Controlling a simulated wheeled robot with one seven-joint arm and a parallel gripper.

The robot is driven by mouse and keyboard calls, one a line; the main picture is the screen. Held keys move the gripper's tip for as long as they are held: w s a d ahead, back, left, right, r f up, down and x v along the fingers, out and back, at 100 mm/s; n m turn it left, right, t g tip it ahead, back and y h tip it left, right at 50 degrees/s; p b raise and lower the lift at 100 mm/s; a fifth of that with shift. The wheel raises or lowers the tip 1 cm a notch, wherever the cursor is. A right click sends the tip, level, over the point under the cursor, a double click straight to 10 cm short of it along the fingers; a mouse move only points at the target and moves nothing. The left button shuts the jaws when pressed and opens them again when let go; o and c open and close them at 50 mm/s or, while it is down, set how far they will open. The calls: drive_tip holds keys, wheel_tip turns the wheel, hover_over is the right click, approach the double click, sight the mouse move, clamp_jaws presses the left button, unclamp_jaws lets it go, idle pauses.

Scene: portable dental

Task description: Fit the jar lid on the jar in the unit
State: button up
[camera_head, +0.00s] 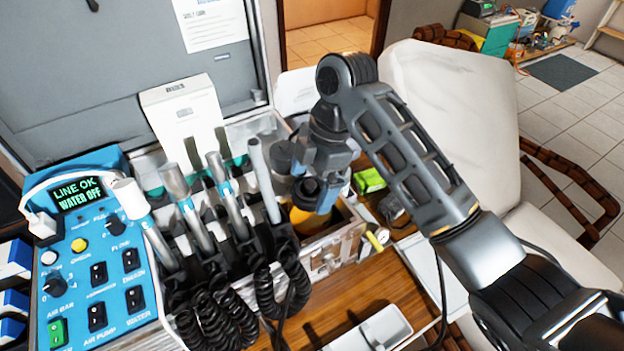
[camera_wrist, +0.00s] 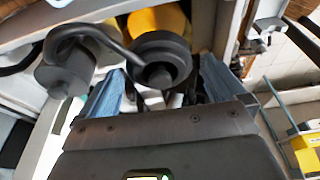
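The jar (camera_head: 303,218) is yellow-orange and stands in the unit's tray compartment; part of it shows at the top of the wrist view (camera_wrist: 160,18). The dark round jar lid (camera_wrist: 162,58) appears in front of the jar mouth in the wrist view. In the head view, a dark lid-like part (camera_head: 307,188) shows over the jar, partly hidden by my gripper. I cannot tell whether it is seated. My gripper (camera_head: 322,192) points down at the jar. Its blue fingers (camera_wrist: 160,78) stand apart on either side of the lid, with narrow gaps showing.
A dark cylinder (camera_wrist: 65,68) with a curved tube stands close left of the lid. Several handpieces (camera_head: 225,195) with coiled hoses are left of my gripper. A green box (camera_head: 369,180) lies to the right. The wooden surface (camera_head: 350,285) has some free room in front.

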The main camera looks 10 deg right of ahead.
sight(321, 186)
drive_tip(key=v, duration=0.7)
drive_tip(key=shift+r+p, duration=0.35)
drive_tip(key=shift+r, duration=0.05)
idle(0.3)
